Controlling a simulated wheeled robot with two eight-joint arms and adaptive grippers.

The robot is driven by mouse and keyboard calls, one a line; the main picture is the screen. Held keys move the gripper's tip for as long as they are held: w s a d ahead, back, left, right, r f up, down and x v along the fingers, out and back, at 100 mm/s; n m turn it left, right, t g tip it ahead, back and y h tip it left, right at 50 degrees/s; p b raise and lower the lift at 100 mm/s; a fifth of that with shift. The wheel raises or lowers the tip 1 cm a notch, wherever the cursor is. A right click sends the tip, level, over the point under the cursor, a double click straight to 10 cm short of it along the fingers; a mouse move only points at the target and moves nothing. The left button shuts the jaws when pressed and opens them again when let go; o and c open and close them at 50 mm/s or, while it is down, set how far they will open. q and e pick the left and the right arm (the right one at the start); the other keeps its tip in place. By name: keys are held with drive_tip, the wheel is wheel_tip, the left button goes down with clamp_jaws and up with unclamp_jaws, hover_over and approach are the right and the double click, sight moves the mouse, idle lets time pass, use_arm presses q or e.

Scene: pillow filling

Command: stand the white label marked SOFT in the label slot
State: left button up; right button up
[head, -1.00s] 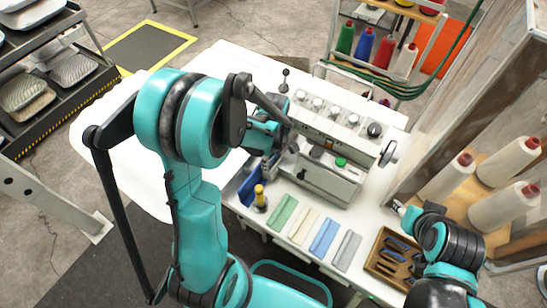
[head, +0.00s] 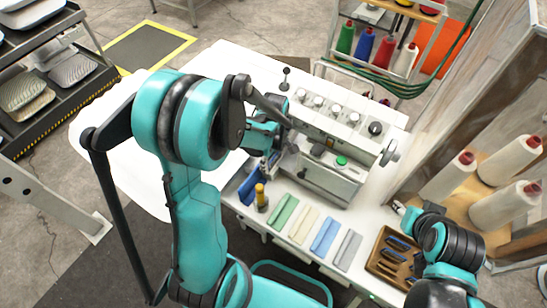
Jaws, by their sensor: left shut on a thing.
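My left gripper (head: 268,167) points down in front of the sewing machine (head: 325,150), close to the upper end of a blue holder (head: 249,191). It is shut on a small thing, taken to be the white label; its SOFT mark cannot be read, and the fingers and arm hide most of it. The label slot cannot be made out clearly; I cannot tell whether it belongs to the blue holder. My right gripper (head: 401,208) is at the table's right edge, small and partly hidden by its arm; its jaws cannot be told.
A yellow-topped spool (head: 261,198) stands beside the blue holder. Green (head: 283,210), cream (head: 303,225), blue (head: 324,236) and grey (head: 347,250) strips lie along the front. A brown tool tray (head: 375,268) is at right. White cones (head: 508,160) stand beyond.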

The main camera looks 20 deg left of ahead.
use_arm(q)
drive_tip(key=shift+d+f, duration=0.1)
drive_tip(key=o, duration=0.8)
drive_tip(key=shift+w, duration=0.1)
drive_tip(key=shift+w, duration=0.1)
drive_tip(key=shift+w+r, duration=0.1)
drive_tip(key=shift+r, duration=0.3)
drive_tip(key=r, duration=1.1)
drive_tip(key=shift+s+r, duration=0.25)
drive_tip(key=shift+s, duration=0.1)
